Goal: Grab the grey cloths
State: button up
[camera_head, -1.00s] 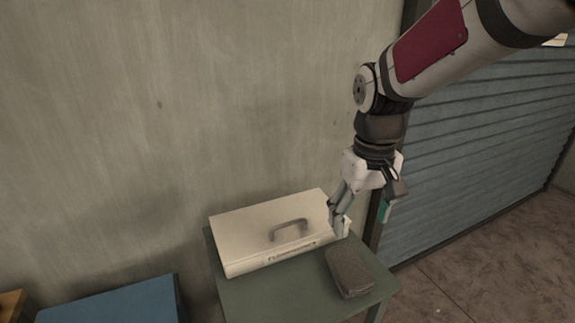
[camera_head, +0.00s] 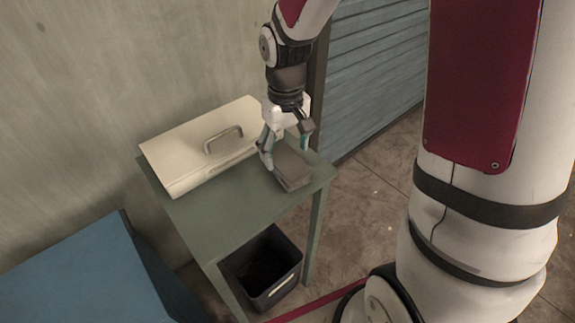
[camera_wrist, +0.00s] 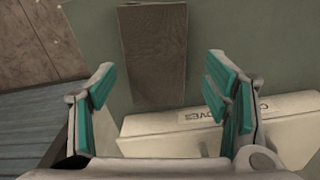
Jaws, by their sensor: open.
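The grey cloths (camera_head: 290,165) form a folded, brownish-grey block on the right end of the green table (camera_head: 215,220). In the wrist view the cloths (camera_wrist: 154,55) lie ahead of and between my fingertips. I cannot tell how high the fingertips are above the table.
A cream box (camera_head: 185,155) with a grey handle stands left of the cloths; its lettered side (camera_wrist: 220,115) is close to my fingers. A dark bin (camera_head: 262,268) is under the table. A blue surface (camera_head: 80,275) is at lower left.

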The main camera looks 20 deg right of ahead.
aim_at(288, 161)
jog(key=f, duration=0.4)
jog(key=shift+d+f, duration=0.15)
jog(key=shift+d, duration=0.1)
jog(key=shift+c, duration=0.2)
jog(key=c, duration=1.2)
jog(key=shift+c, duration=0.2)
